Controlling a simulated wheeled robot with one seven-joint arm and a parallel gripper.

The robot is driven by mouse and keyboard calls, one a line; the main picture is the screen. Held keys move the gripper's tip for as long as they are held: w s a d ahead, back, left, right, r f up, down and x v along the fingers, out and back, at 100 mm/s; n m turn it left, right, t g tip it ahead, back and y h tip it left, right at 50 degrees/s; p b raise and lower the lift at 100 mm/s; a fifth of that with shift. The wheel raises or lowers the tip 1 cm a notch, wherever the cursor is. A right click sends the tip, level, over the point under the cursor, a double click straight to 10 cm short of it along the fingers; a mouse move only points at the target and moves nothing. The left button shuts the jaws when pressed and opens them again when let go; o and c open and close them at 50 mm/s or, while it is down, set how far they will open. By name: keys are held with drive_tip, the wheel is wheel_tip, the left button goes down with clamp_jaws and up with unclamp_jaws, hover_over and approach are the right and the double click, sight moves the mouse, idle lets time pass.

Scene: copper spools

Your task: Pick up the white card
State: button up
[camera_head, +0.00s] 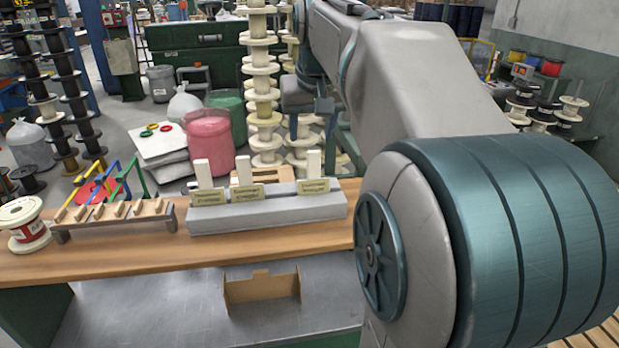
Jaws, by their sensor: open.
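Three white upright cards stand in a row in a long grey block (270,212) on the wooden bench: a left card (203,172), a middle card (244,170) and a right card (314,163). Tan labels with dark print, too small to read surely, sit on the block's front below them. My gripper (309,128) is partly seen, small, above and behind the right card. It appears open with nothing between its fingers, and is apart from the cards. My own arm covers the right of the view.
On the wooden bench (100,256), a rack (118,215) with several wooden pegs stands left of the block, and a white spool (24,224) farther left. A cardboard holder (262,289) is in front, lower. Spool stacks (262,95) and a pink bin (209,140) stand behind.

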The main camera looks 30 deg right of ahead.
sight(314, 151)
drive_tip(key=x, duration=0.3)
drive_tip(key=s+x, duration=0.1)
drive_tip(key=x, duration=0.1)
drive_tip(key=shift+d+f+p, duration=0.3)
drive_tip(key=shift+f+p, duration=0.05)
drive_tip(key=shift+p, duration=0.05)
drive_tip(key=shift+w+f, duration=0.3)
drive_tip(key=shift+f, duration=0.25)
clamp_jaws()
